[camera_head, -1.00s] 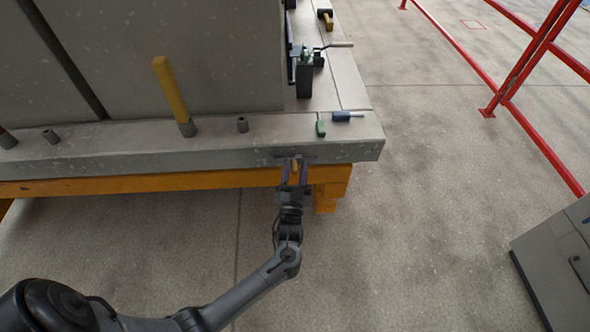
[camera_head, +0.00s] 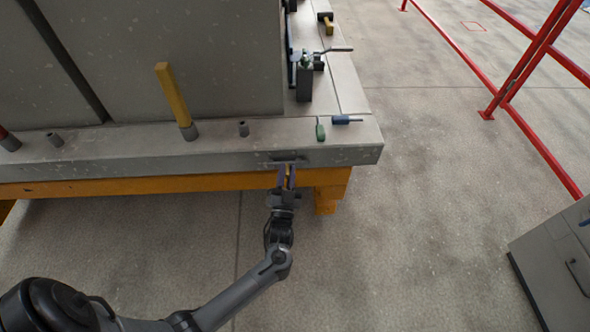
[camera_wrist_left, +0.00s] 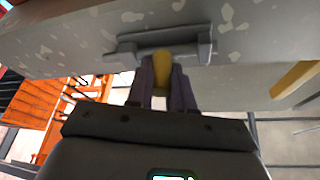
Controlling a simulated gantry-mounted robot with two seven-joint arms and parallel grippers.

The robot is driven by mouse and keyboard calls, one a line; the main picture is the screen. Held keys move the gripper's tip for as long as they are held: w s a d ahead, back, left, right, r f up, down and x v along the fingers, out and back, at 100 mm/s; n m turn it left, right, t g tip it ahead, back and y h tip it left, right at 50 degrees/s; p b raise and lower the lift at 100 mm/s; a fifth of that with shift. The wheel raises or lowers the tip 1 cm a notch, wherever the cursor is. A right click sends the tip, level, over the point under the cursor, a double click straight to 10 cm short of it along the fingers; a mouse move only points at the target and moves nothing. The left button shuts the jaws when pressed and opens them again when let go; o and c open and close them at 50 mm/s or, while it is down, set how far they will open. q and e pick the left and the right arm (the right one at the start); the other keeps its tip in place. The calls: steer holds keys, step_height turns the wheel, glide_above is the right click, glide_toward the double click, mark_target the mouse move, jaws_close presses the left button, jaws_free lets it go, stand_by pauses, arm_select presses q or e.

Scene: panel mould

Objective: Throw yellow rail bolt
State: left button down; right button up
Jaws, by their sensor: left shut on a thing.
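The rail bolt's grey housing (camera_head: 305,156) sits on the front face of the concrete ledge near its right end. It also shows in the left wrist view (camera_wrist_left: 135,45) as a bar between two end brackets. The bolt's yellow knob (camera_wrist_left: 161,66) points towards me from this bar. My left gripper (camera_head: 287,177) is in front of and just below the housing. Its two dark purple fingers (camera_wrist_left: 162,85) are shut on the yellow knob, one on each side. My right gripper is in neither view.
A yellow bar (camera_head: 173,95) stands in a socket on the ledge. A green tool (camera_head: 320,130) and a blue tool (camera_head: 343,120) lie near the corner. An orange beam (camera_head: 150,184) runs under the ledge. A red railing (camera_head: 530,65) and a grey cabinet (camera_head: 560,270) stand to the right.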

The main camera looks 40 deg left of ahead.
arm_select(q)
steer(key=shift+s+a+r+p, duration=0.15)
steer(key=shift+s+a+p, duration=0.25)
steer(key=shift+s+a, duration=0.7)
steer(key=shift+w+d, duration=0.1)
steer(key=shift+w, duration=0.05)
steer(key=c, duration=1.2)
jaws_free()
steer(key=shift+o, duration=1)
steer(key=shift+s+a, duration=0.2)
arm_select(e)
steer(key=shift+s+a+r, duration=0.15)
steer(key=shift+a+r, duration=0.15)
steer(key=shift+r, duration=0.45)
arm_select(q)
steer(key=shift+w+d, duration=0.1)
steer(key=shift+d, duration=0.1)
steer(key=p+v, duration=0.1)
steer(key=v, duration=0.9)
steer(key=shift+s+f, duration=0.25)
steer(key=shift+s, duration=0.1)
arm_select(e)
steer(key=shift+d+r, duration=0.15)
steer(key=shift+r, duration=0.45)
